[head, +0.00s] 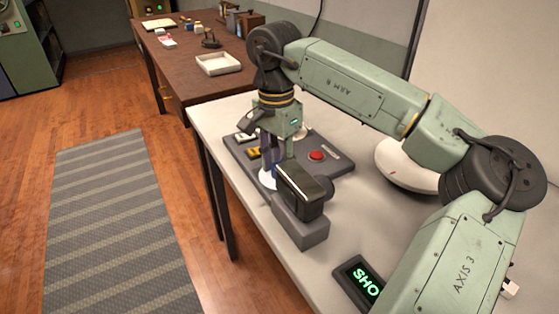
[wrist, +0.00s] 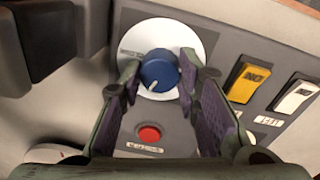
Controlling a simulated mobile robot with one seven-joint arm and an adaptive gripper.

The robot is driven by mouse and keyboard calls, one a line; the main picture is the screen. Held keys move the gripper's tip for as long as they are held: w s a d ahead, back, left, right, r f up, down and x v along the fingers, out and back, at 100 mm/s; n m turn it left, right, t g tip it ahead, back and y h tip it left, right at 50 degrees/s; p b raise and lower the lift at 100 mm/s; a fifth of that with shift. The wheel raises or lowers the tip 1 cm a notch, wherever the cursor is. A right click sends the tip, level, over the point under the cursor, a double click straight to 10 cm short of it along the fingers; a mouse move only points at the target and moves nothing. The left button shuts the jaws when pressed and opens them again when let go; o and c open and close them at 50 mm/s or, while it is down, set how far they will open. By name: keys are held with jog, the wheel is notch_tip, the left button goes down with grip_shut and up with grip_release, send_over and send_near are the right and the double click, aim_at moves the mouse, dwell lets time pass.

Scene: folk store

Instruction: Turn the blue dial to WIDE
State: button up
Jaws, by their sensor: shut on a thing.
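The blue dial (wrist: 158,68) sits on a round white plate (wrist: 190,37) on the grey control panel (wrist: 140,120). A white pointer mark on it points down and slightly left in the wrist view. My gripper (wrist: 159,75) reaches down over the panel, with one finger on each side of the dial, shut on it. In the head view my gripper (head: 271,165) hides the dial, and only part of the white plate (head: 266,180) shows. The plate's lettering is too small to read. A display (head: 364,283) glows green with "SHO"; my arm covers the rest.
The panel also carries a red button (head: 316,155), a yellow switch (wrist: 248,82) and a white switch (wrist: 296,96). A dark boxy device (head: 304,190) on a grey base stands close beside my gripper. A round white object (head: 405,165) lies behind my arm. A brown table with a white tray (head: 219,64) stands beyond.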

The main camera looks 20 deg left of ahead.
jog(key=shift+n, duration=1.8)
jog(key=o, duration=1.2)
jog(key=shift+c, duration=0.2)
jog(key=shift+r, duration=0.1)
notch_tip(320, 180, up, 12)
jog(key=shift+a, duration=0.3)
